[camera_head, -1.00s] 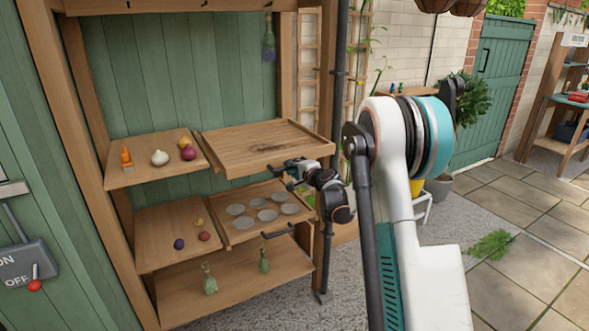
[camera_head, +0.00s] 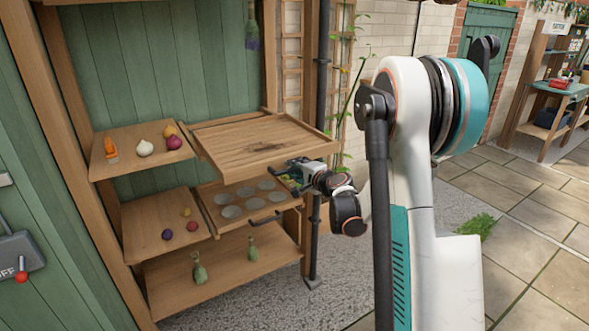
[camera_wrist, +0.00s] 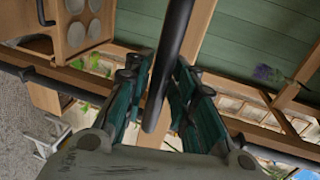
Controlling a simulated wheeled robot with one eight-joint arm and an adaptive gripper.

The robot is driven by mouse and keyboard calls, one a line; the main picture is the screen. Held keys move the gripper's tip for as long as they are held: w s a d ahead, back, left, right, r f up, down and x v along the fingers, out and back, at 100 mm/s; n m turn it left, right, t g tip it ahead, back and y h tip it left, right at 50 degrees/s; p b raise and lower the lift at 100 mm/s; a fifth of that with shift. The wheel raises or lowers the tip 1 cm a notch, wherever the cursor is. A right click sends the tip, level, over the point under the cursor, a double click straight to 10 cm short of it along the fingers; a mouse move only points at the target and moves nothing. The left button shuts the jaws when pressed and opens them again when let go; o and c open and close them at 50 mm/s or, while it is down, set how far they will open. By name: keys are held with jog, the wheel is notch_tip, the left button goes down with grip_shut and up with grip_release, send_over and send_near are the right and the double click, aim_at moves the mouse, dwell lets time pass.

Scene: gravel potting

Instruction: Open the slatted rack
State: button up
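The slatted rack (camera_head: 258,143) is the upper wooden pull-out in the shelf unit. In the head view it juts out past the shelf beside it. My gripper (camera_head: 285,172) is at its front edge. In the wrist view a dark bar handle (camera_wrist: 171,72) runs between the two teal fingers of my gripper (camera_wrist: 162,88), one on each side. My gripper hides much of this handle in the head view.
Below is a lower tray (camera_head: 213,193) with several round pale recesses and its own dark handle (camera_head: 265,219). Side shelves hold vegetables (camera_head: 145,147) and small balls (camera_head: 167,234). Two green bottles (camera_head: 199,268) stand on the bottom shelf.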

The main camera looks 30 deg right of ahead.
dwell(0.3)
jog(key=v, duration=1.2)
